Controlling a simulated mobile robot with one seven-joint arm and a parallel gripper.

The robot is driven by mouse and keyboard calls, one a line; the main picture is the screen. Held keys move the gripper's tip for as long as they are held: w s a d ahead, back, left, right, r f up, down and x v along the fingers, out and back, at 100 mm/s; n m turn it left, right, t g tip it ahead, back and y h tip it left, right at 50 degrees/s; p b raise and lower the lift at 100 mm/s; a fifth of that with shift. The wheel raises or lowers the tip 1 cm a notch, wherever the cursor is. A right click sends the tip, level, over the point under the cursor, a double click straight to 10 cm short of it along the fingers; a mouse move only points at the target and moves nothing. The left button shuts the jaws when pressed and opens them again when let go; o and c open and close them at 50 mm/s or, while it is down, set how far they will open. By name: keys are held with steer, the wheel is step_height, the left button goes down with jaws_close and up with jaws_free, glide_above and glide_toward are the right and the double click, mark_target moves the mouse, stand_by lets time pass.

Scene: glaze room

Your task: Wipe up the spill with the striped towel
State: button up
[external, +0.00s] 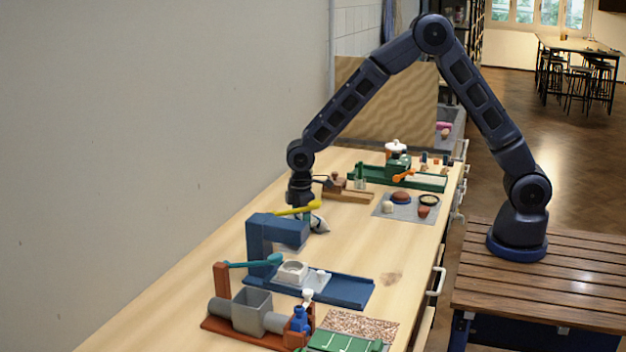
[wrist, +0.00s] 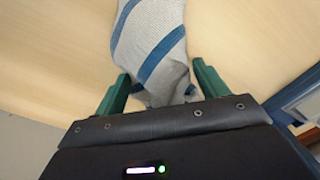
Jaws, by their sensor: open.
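The striped towel (wrist: 150,45) is light grey with blue stripes and lies bunched on the wooden bench. In the wrist view its near end lies between the two green fingers of my gripper (wrist: 160,78), which are apart with gaps on both sides. In the external view the towel (external: 320,225) shows as a small grey bundle just below my gripper (external: 303,212), partly hidden by the blue stand. A faint brown patch (external: 391,279), which looks like the spill, lies on the bench right of the blue stand, well away from the towel.
A brown-based fixture with a grey box (external: 252,311) is nearer. A grey mat (external: 388,212) with small items and a green fixture (external: 430,180) lie farther back. Bench around the patch is bare.

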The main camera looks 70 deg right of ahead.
steer(key=shift+f, duration=0.7)
steer(key=shift+c, duration=0.5)
jaws_close()
steer(key=shift+r, duration=0.3)
steer(key=shift+r, duration=0.1)
